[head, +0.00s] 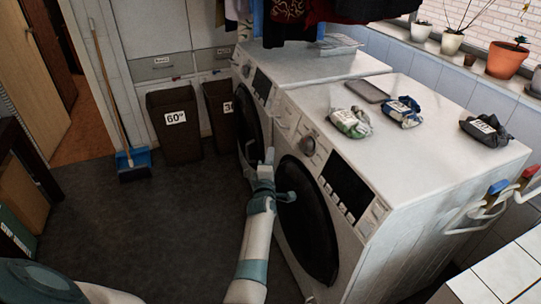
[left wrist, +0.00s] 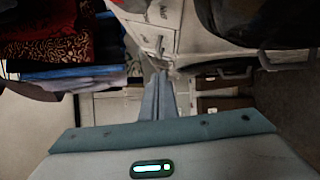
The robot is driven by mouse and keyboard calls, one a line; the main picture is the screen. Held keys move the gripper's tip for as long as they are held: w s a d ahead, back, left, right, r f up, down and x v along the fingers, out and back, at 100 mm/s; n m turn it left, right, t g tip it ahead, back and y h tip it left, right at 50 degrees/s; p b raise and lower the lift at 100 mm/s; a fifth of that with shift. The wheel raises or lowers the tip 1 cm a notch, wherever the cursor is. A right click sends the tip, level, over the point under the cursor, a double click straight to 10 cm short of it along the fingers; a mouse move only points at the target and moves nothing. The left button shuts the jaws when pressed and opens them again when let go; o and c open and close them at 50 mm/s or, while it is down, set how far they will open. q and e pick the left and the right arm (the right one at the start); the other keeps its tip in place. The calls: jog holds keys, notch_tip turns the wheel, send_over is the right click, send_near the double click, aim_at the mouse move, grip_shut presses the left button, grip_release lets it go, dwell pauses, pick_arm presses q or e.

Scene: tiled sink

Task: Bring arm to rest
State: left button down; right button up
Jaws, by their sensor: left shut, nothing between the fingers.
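My left arm reaches up from the bottom middle of the head view. My left gripper (head: 268,158) is in front of the two washing machines, close to the near machine's round dark door (head: 306,220). I cannot tell from the head view whether it touches the machine. In the left wrist view the left gripper's fingers (left wrist: 158,92) are together, with nothing between them. My right gripper is in neither view.
Two white washing machines (head: 440,110) stand side by side. Brown bins (head: 175,122) and a broom (head: 132,162) stand at the back. Dark floor (head: 150,220) on the left is clear. Clothes (head: 285,20) hang above.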

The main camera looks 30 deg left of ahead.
pick_arm(q)
jog(key=s+d+f+m+g+h, duration=0.1)
jog(key=s+d+f+m+h, duration=0.2)
jog(key=f, duration=0.6)
jog(key=s+d+f+m+g, duration=0.2)
jog(key=s+d+f+m, duration=0.25)
jog(key=f, duration=0.55)
jog(key=s+d+f+m+g+h, duration=0.1)
jog(key=s+d+f+m+h, duration=0.15)
jog(key=s+f, duration=0.45)
jog(key=s+d+f+m+g+h, duration=0.1)
jog(key=s+d+f+m+g, duration=0.15)
jog(key=s+f, duration=0.65)
jog(key=s+d+f+m+g, duration=0.2)
jog(key=s+f+m, duration=0.2)
jog(key=s+f, duration=0.5)
jog(key=s+f+m+g, duration=0.2)
jog(key=s+f, duration=0.3)
jog(key=s, duration=0.7)
jog(key=s+f+m+g, duration=0.3)
jog(key=s+f+m, duration=0.1)
jog(key=s, duration=0.9)
jog(key=s+f+m+g, duration=0.2)
jog(key=s+f, duration=0.3)
jog(key=s, duration=0.8)
jog(key=shift+s+f+m+h, duration=0.2)
jog(key=shift+f+m+h, duration=0.15)
jog(key=shift+m, duration=0.2)
